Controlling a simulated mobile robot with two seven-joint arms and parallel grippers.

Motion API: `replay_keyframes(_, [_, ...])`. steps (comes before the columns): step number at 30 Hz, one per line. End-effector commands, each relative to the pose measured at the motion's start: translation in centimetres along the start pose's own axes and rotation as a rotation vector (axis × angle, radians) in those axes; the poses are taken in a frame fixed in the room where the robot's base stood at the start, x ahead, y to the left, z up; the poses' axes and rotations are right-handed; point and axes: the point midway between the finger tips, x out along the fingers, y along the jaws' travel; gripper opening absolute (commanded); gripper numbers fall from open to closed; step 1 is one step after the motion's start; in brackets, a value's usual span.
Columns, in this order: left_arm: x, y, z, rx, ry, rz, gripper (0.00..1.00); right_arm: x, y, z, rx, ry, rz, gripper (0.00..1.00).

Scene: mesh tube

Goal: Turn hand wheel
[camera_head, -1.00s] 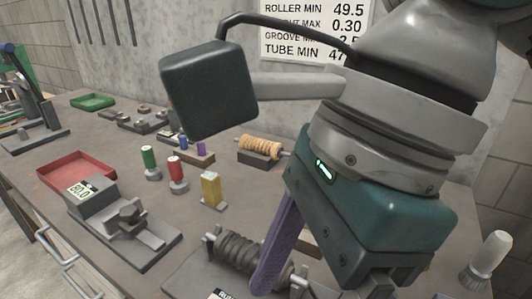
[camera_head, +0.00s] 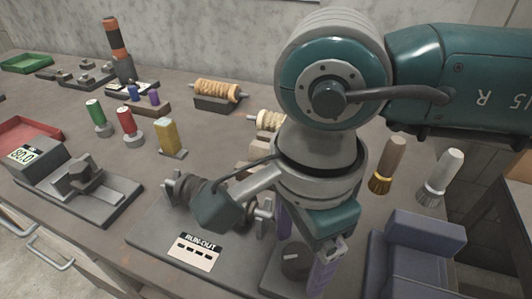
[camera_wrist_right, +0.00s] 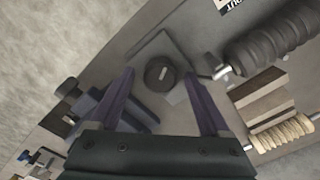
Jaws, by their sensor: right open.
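A dark, round hand wheel (camera_head: 294,258) with a light mark on its top sits on a grey plate at the front of the bench. In the right wrist view the hand wheel (camera_wrist_right: 160,73) lies between and beyond the fingertips. My right gripper (camera_head: 302,262) points down over it, with its purple fingers apart. Its open fingers also show in the right wrist view (camera_wrist_right: 160,76), one on each side of the wheel with gaps. I cannot tell how far above the wheel the fingertips are. My left gripper is not in view.
Left of the wheel is the run-out fixture (camera_head: 193,252) with a dark ribbed roller (camera_head: 200,192). A blue-grey block (camera_head: 415,255) stands close on the right. Two brushes (camera_head: 440,175) stand behind it. A grey gauge block (camera_head: 75,180) is at the left.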

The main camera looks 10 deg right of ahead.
Motion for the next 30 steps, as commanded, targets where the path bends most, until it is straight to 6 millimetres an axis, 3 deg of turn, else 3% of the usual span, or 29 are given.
replay_keyframes(5, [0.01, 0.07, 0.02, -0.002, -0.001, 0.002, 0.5, 0.01, 0.01, 0.01, 0.0, 0.0, 0.0, 0.81])
replay_keyframes(26, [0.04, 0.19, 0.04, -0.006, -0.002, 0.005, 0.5, -0.03, 0.0, 0.0, 0.0, 0.0, 0.001, 0.03])
replay_keyframes(30, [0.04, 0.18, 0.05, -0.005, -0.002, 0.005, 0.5, -0.04, 0.0, 0.0, 0.001, 0.0, 0.001, 0.0])
